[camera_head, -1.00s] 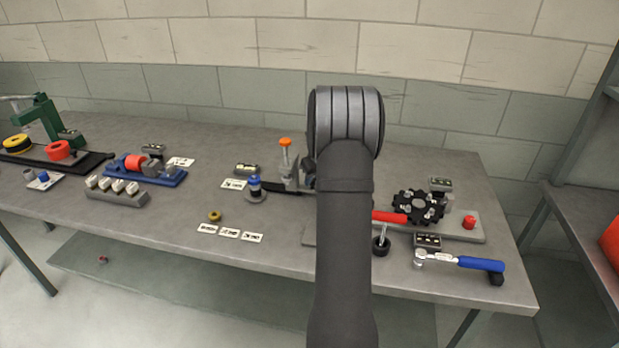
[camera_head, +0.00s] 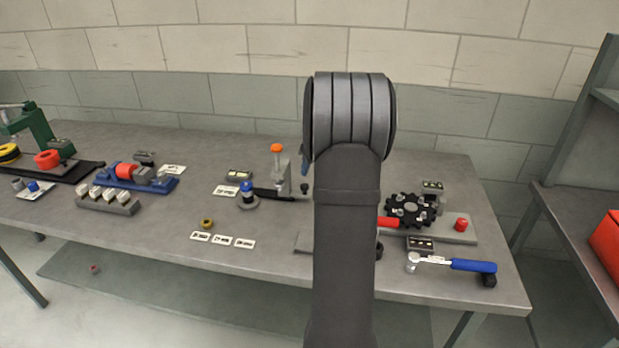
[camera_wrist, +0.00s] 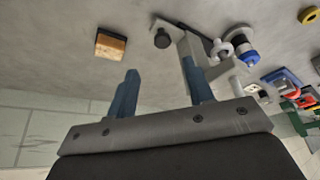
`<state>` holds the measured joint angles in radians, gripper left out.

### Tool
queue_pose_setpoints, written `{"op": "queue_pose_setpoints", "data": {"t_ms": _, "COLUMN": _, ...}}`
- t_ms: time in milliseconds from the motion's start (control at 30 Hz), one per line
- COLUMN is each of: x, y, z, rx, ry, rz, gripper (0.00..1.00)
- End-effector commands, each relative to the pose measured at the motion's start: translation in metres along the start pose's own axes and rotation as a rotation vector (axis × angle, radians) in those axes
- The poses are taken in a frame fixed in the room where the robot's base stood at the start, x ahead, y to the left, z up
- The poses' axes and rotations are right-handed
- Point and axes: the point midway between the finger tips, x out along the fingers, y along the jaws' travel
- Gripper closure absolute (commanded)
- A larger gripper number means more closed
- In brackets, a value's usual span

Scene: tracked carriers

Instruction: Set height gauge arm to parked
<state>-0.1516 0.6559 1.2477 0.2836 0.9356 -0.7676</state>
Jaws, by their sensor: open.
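The height gauge (camera_head: 283,178) looks to be the grey upright with an orange knob on top and a black bar low at its left. It stands on the bench just left of my arm. In the wrist view, its grey upright (camera_wrist: 194,48) is beside the right finger, overlapping it in the picture; contact cannot be told. A dark round knob (camera_wrist: 162,40) lies beyond the gap between the fingers. My gripper (camera_wrist: 160,68) is open with nothing between its blue-grey fingers. In the head view my own arm hides most of the gripper.
A blue-knobbed round piece (camera_head: 248,196) stands left of the gauge. White labels (camera_head: 222,240) and a yellow ring (camera_head: 207,222) lie in front. A black toothed wheel (camera_head: 410,210) and blue-handled wrench (camera_head: 460,264) are at right. An orange-topped block (camera_wrist: 111,44) shows in the wrist view.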

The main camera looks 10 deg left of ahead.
Motion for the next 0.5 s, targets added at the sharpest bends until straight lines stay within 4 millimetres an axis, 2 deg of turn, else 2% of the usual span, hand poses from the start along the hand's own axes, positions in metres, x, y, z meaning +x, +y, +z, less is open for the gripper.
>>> {"op": "queue_pose_setpoints", "data": {"t_ms": 33, "x": -0.015, "y": 0.001, "z": -0.001, "rx": 0.000, "ry": 0.003, "rz": 0.003, "gripper": 0.52}}
{"op": "queue_pose_setpoints", "data": {"t_ms": 200, "x": -0.050, "y": 0.001, "z": 0.000, "rx": 0.000, "ry": 0.002, "rz": 0.002, "gripper": 0.52}}
{"op": "queue_pose_setpoints", "data": {"t_ms": 333, "x": -0.068, "y": 0.001, "z": 0.000, "rx": 0.001, "ry": 0.001, "rz": 0.001, "gripper": 0.52}}
{"op": "queue_pose_setpoints", "data": {"t_ms": 500, "x": -0.079, "y": 0.001, "z": 0.000, "rx": 0.001, "ry": 0.001, "rz": 0.001, "gripper": 0.52}}
